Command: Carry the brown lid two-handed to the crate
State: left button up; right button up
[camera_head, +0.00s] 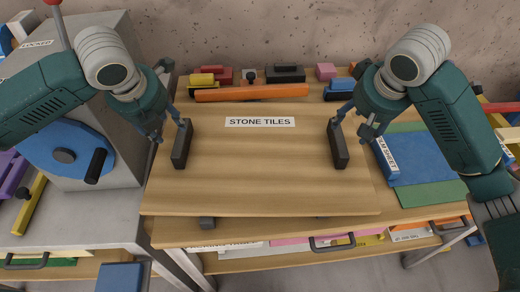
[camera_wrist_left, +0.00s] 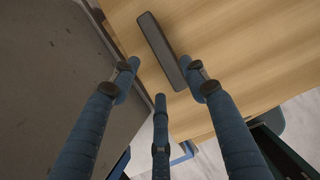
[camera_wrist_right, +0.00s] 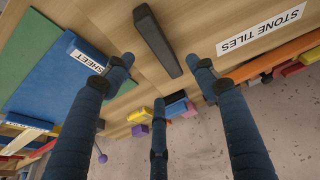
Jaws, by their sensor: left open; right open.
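The brown wooden lid (camera_head: 255,165) lies flat on the wooden bench, with a white STONE TILES label (camera_head: 260,122) and two dark upright bar handles. Its left handle (camera_head: 181,144) also shows in the left wrist view (camera_wrist_left: 162,50), and its right handle (camera_head: 338,145) in the right wrist view (camera_wrist_right: 157,40). My left gripper (camera_head: 168,128) is open beside the left handle. My right gripper (camera_head: 350,122) is open beside the right handle. I cannot pick out a crate for certain.
Behind the lid lie an orange bar (camera_head: 252,92) and several small coloured blocks. Blue and green sheets (camera_head: 425,160) lie to its right. A grey machine with a blue wheel (camera_head: 68,148) stands at the left. A drawer handle (camera_head: 332,243) shows below the bench's front edge.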

aim_at(177, 138)
pick_arm(q)
jog(key=shift+f, duration=0.35)
pick_arm(e)
jog(key=shift+f, duration=0.4)
pick_arm(q)
jog(key=x, duration=1)
jog(key=shift+w+f, duration=0.15)
jog(key=shift+w, duration=0.1)
pick_arm(e)
jog(key=x, duration=1)
jog(key=shift+w+f, duration=0.1)
jog(key=shift+w, duration=0.15)
pick_arm(q)
jog(key=c, duration=1.1)
pick_arm(e)
jog(key=c, duration=1.1)
pick_arm(q)
grip_shut()
pick_arm(e)
grip_shut()
